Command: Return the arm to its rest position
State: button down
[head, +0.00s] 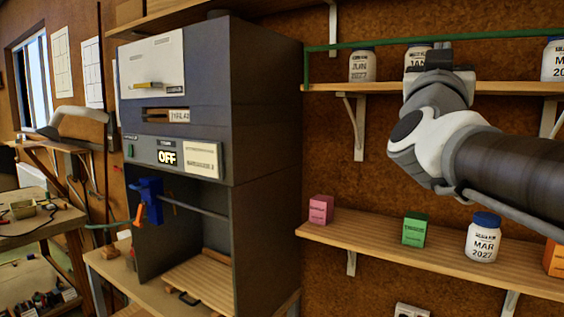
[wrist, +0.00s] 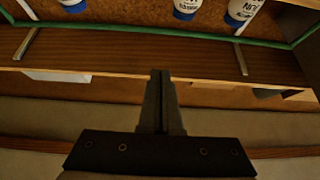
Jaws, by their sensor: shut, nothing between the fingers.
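My gripper (wrist: 160,75) shows in the wrist view with its two fingers together and nothing between them. It points toward the edge of a wooden shelf (wrist: 200,68). In the head view my arm reaches in from the right, and its end (head: 437,60) is in front of the upper shelf (head: 395,87), near the jars there. The fingers are mostly hidden in the head view. I cannot tell how far the gripper is from the shelf.
The upper shelf carries a JUN 2027 jar (head: 362,65) and other jars behind a green rail (head: 335,46). The lower shelf (head: 340,232) holds a pink box (head: 321,209), a green box (head: 415,230) and a MAR 2027 jar (head: 483,240). A grey machine marked OFF (head: 265,120) stands left.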

jog(key=a+f+n+g+y, duration=0.1)
jog(key=a+f+n+y, duration=0.1)
jog(key=a+f+y, duration=0.35)
jog(key=a+f+n+g+y, duration=0.2)
jog(key=f+n+y, duration=0.1)
jog(key=f, duration=0.5)
jog(key=a+f+n+g+y, duration=0.1)
jog(key=a+f+n+y, duration=0.15)
jog(key=f+y, duration=0.35)
jog(key=s+f+g, duration=0.5)
jog(key=s+f, duration=0.4)
jog(key=f, duration=0.3)
jog(key=s+a+f+m+g+h, duration=0.1)
jog(key=s+f+g, duration=0.4)
jog(key=s+f, duration=0.4)
notch_tip(320, 180, down, 3)
jog(key=shift+f+g, duration=0.1)
jog(key=shift+g, duration=0.3)
jog(key=shift+a, duration=0.1)
